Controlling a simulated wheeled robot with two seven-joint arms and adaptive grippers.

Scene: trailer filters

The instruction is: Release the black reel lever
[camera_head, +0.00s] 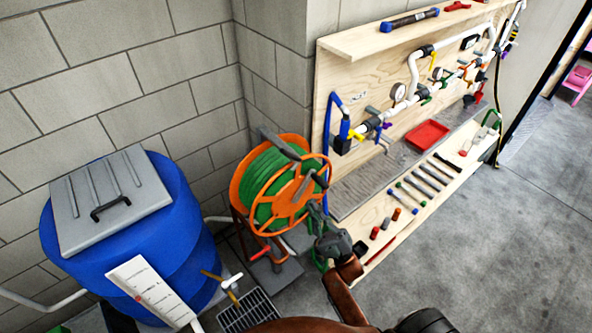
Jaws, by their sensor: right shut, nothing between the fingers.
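The hose reel has an orange frame (283,222) and a green hose (262,180) wound on it. A dark grey lever (279,144) slants across the top of the reel. A second dark handle (308,186) sticks out at the reel's right front face. I cannot tell which of the two is the black reel lever. My right gripper (316,214) is shut and empty, just below the second handle at the reel's lower right. From this view I cannot tell whether it touches the reel. My left gripper is not in view.
A blue barrel (178,248) with a grey lid (112,200) stands left of the reel. A wooden pipe board (345,75) with tools and a shelf stands behind right. A white sign (150,291) and floor grate (250,312) are in front. The floor (500,240) at right is clear.

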